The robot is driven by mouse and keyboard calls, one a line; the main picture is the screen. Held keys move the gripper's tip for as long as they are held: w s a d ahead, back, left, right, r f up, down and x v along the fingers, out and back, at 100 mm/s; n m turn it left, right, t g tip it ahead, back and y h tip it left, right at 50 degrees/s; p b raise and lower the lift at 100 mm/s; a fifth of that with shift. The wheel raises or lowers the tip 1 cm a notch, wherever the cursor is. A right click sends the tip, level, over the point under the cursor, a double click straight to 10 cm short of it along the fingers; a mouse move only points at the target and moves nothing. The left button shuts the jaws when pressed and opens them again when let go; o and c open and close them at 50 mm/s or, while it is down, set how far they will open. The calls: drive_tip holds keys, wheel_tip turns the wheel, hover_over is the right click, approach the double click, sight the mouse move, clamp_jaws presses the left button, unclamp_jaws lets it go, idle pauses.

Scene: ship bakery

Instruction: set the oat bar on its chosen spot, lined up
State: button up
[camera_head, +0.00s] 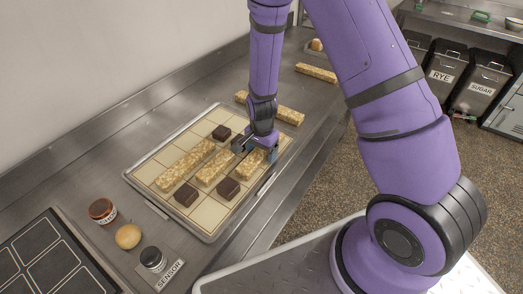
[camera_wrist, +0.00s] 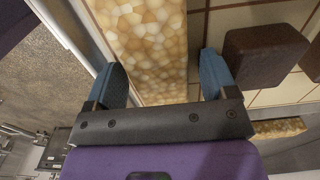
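An oat bar (camera_wrist: 150,45), pale gold and grainy, lies lengthwise between the fingers of my gripper (camera_wrist: 165,80) in the wrist view. A narrow gap shows between the bar and the right finger; the left finger is close to its edge, and I cannot tell if it touches. In the head view my gripper (camera_head: 256,150) is low over the right part of a cream, grid-marked tray (camera_head: 211,222), and the oat bar (camera_head: 252,163) under it is partly hidden. Two other oat bars lie on the tray, one at left (camera_head: 186,166) and one in the middle (camera_head: 215,168).
Dark brown blocks sit on the tray at the back (camera_head: 221,132), front left (camera_head: 186,195) and front right (camera_head: 228,188). More bars (camera_head: 316,72) lie on the steel counter behind.

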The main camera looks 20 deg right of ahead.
wheel_tip(320, 180, up, 22)
drive_tip(key=s+d+r+n+t, duration=0.1)
drive_tip(key=s+n, duration=0.1)
drive_tip(key=s+d+r+n+t, duration=0.2)
drive_tip(key=s+d+r+n, duration=0.1)
drive_tip(key=s+r, duration=0.6)
drive_tip(key=s+d+r+n+t, duration=0.2)
drive_tip(key=s+r+n, duration=0.4)
drive_tip(key=s+r, duration=0.4)
drive_tip(key=s+d, duration=0.1)
drive_tip(key=s, duration=0.2)
drive_tip(key=shift+r, duration=0.3)
